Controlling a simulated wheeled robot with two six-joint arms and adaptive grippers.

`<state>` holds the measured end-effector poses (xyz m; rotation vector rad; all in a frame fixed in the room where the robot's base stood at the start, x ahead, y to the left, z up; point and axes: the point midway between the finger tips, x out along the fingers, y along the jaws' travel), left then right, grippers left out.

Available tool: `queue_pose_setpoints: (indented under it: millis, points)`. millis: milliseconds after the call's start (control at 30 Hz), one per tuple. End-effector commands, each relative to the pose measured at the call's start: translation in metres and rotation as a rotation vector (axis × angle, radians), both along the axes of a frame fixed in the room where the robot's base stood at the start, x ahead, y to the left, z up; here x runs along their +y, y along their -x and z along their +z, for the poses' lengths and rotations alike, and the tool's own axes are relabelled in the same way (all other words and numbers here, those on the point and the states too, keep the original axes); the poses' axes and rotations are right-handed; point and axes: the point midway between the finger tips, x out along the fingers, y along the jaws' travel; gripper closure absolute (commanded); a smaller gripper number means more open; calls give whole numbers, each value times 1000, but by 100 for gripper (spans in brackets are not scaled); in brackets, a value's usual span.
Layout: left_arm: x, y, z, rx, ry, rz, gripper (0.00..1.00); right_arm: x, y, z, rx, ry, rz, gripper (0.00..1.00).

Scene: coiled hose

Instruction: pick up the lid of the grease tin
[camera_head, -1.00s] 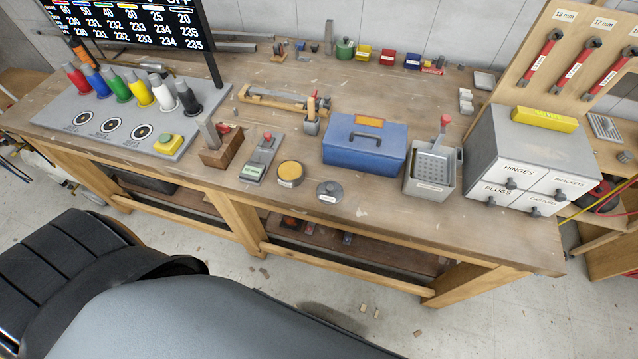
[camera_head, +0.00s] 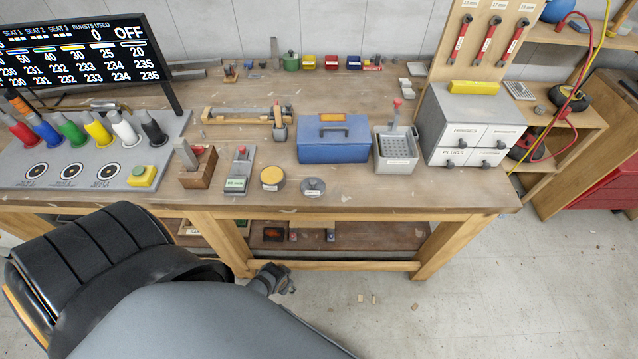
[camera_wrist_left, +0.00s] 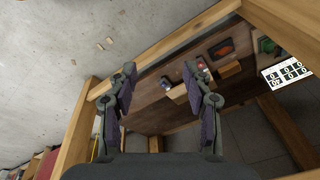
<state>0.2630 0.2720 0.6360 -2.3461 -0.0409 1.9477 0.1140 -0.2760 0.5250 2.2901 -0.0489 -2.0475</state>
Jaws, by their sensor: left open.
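A round tin with a yellow-tan top (camera_head: 272,174) and a label on its side stands near the bench's front edge. Just right of it is a low grey round lid with a knob and a label (camera_head: 313,187), apart from the tin. My left gripper (camera_head: 286,281) shows small and dark below the bench's front edge, in front of the lower shelf. In the left wrist view its two fingers (camera_wrist_left: 160,88) are spread and empty, facing the lower frame and shelf. The tin and lid are not recognizable there. My right gripper is not in view.
A blue toolbox (camera_head: 335,150) stands behind the lid, with a grey perforated bin (camera_head: 396,160) to its right. A wooden block holder (camera_head: 198,175) and a grey device (camera_head: 239,180) stand left of the tin. The bench's front rail (camera_head: 340,214) lies above my gripper.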

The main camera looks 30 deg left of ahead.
Motion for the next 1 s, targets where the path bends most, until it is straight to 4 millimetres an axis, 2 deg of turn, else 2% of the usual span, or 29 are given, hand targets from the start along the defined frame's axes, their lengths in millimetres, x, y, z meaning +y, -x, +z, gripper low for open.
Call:
queue_pose_setpoints:
  millis: [167, 367, 467, 500, 600, 700, 867, 1000]
  points:
    - [-5, -35, 63, -32, -1, -2, 50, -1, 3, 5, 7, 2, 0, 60]
    - [-13, -69, 153, -68, 9, 33, 50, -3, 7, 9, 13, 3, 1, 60]
    - [-16, -82, 203, -84, 28, 98, 50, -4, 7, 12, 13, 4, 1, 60]
    - [-17, -89, 225, -90, 40, 146, 50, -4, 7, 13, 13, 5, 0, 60]
    - [-18, -105, 262, -88, 85, 324, 50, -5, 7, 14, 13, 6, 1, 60]
    - [-15, -120, 281, -75, 123, 510, 50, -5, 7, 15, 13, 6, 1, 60]
    - [-6, -150, 301, -52, 177, 853, 50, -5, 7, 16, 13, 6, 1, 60]
    - [10, -187, 320, -28, 217, 1254, 50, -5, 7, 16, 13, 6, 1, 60]
